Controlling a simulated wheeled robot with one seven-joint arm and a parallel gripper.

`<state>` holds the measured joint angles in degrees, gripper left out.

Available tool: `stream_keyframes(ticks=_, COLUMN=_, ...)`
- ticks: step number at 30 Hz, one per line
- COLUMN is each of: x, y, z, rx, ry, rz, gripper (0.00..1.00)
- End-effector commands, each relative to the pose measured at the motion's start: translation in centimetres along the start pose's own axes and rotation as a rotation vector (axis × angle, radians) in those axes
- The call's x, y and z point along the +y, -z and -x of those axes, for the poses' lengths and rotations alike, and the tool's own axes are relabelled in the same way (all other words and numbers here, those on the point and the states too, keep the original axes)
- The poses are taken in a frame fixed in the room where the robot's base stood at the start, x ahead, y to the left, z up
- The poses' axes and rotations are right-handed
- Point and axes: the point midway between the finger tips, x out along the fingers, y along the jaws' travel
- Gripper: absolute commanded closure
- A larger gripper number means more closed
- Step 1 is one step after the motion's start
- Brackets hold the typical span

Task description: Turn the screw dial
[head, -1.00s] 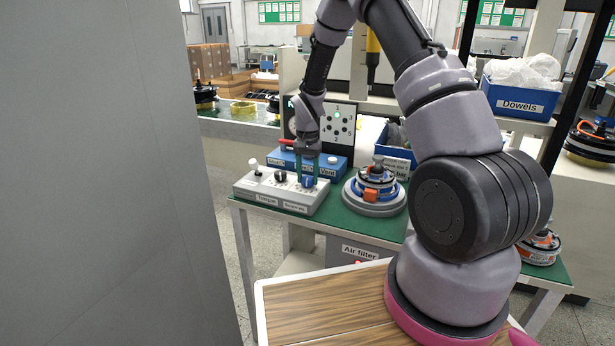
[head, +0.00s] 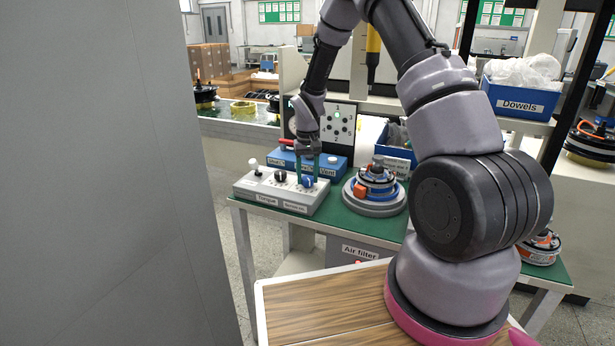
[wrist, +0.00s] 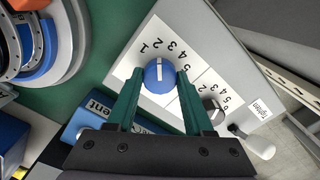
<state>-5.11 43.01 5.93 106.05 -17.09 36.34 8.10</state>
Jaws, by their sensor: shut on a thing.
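The screw dial is a blue knob (head: 307,182) with a white pointer line, at the right end of the white control box (head: 262,191). In the wrist view the blue dial (wrist: 159,76) sits between my two green fingertips, on a white plate printed 1 to 5. Its white line points about at the 2. My gripper (head: 307,172) comes down from above and is shut on the dial; it also shows in the wrist view (wrist: 160,82). A label below the dial is too small to read surely.
A black dial (wrist: 213,108) and a white-knobbed lever (head: 253,164) stand left of the blue dial in the head view. A blue box (head: 335,171) is close behind. A motor assembly (head: 376,187) stands to the right on the green bench.

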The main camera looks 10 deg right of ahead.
Motion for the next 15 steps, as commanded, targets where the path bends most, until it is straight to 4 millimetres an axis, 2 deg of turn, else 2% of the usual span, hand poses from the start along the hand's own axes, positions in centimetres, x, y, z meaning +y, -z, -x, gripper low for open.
stream_keyframes(ticks=15, x=0.01, y=0.03, z=0.04, rx=0.001, ry=0.000, rz=0.050, gripper=1.00)
